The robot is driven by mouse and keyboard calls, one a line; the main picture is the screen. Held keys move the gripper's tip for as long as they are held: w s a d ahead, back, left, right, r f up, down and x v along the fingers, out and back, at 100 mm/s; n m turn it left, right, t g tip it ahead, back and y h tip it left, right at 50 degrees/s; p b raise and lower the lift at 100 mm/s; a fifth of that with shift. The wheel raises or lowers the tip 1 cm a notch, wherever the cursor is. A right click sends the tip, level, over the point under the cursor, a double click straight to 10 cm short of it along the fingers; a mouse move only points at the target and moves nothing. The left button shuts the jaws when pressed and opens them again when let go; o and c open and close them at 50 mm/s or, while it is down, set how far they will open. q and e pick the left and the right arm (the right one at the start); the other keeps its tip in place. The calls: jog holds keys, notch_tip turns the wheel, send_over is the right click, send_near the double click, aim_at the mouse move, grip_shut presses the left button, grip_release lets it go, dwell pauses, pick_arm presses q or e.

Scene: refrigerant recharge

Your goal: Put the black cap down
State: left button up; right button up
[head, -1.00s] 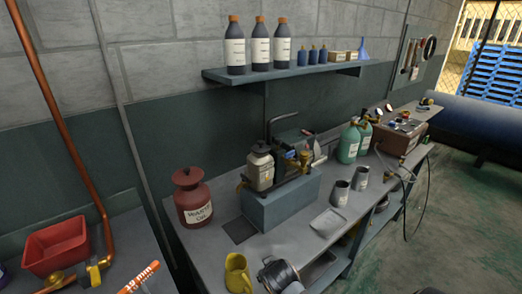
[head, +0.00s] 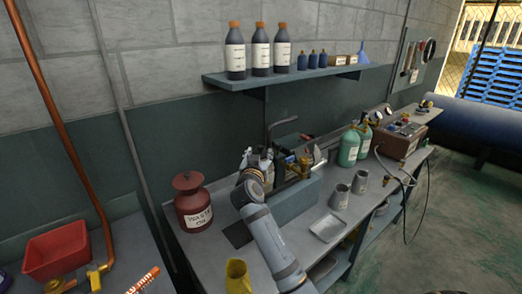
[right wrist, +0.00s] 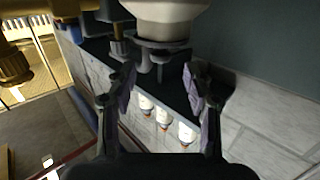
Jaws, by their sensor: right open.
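My right gripper (head: 252,170) reaches over the bench to a pale canister (head: 266,160) at the pump unit. In the right wrist view, its two fingers (right wrist: 161,92) stand apart with a gap between them. The canister (right wrist: 165,14) appears inverted at the top of that view. A dark fitting (right wrist: 160,46) sits at its end, just beyond the fingertips. I cannot tell whether this is the black cap. No separate black cap can be made out on the bench. My gripper hides part of the canister in the head view. My left gripper is not in view.
A red waste oil can (head: 192,204) stands left of the blue-grey block (head: 292,204). Two grey cups (head: 340,196) and a shallow tray (head: 328,228) are to the right. Green cylinders (head: 350,148) stand farther back. A yellow jug (head: 237,276) is at the front.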

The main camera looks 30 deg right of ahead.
aim_at(261, 147)
jog(key=shift+w+d+f, duration=0.1)
jog(key=shift+w+d, duration=0.2)
jog(key=shift+w, duration=0.05)
jog(key=shift+w+d+r+p, duration=0.55)
jog(key=shift+w+p, duration=0.2)
jog(key=shift+p, duration=0.3)
jog(key=x, duration=0.1)
jog(key=p+x, duration=0.1)
jog(key=shift+w+d+f, duration=0.2)
jog(key=shift+w+f, duration=0.05)
jog(key=shift+f, duration=0.05)
jog(key=shift+w+d+f, duration=0.25)
jog(key=shift+s+a+r, duration=0.1)
jog(key=shift+s+a, duration=0.05)
jog(key=shift+a, duration=0.05)
jog(key=c, duration=0.4)
grip_shut()
